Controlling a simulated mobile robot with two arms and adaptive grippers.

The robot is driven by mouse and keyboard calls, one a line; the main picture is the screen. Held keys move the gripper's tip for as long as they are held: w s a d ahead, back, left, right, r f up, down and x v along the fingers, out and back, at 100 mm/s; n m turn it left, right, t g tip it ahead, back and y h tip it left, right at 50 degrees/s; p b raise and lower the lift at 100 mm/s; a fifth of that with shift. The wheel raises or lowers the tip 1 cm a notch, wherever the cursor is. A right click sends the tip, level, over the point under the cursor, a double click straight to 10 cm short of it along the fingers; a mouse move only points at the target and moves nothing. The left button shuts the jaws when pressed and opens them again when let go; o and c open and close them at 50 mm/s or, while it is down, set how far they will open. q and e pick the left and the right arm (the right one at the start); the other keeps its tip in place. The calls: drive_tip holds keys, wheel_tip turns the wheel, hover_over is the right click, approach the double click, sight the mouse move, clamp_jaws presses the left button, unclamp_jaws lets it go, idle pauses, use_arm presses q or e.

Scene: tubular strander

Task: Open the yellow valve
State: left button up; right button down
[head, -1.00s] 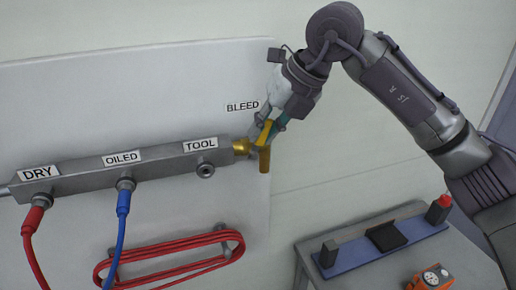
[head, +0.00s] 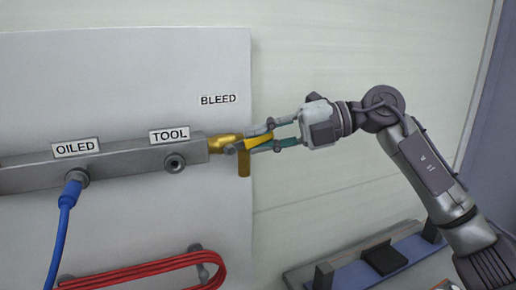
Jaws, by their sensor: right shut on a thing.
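The yellow valve (head: 243,166) sits at the right end of the grey manifold bar, on a brass-coloured fitting (head: 222,145), just below the BLEED label. One yellow part of it hangs down and another slants up to the right. My right gripper (head: 250,140) reaches in from the right, nearly level, with its two fingers on either side of the slanting yellow part. It is shut on the valve. The fingers partly hide the handle, so its exact angle is hard to tell. My left gripper is out of view.
The grey manifold bar (head: 120,163) carries the TOOL port (head: 174,163) and the OILED port with a blue hose (head: 63,220). A coiled red hose (head: 150,272) hangs below. A bench with a blue mat (head: 413,250) stands at lower right. The wall right of the panel is clear.

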drive_tip(key=shift+d+f+m+y+b, duration=0.15)
drive_tip(key=shift+f+m+y+b, duration=0.55)
drive_tip(key=shift+y+b, duration=0.65)
drive_tip(key=shift+f, duration=0.1)
drive_tip(key=c, duration=1.1)
unclamp_jaws()
drive_tip(key=shift+o, duration=0.2)
drive_tip(key=d, duration=1.2)
drive_tip(key=shift+s+f, duration=0.15)
drive_tip(key=shift+s, duration=0.3)
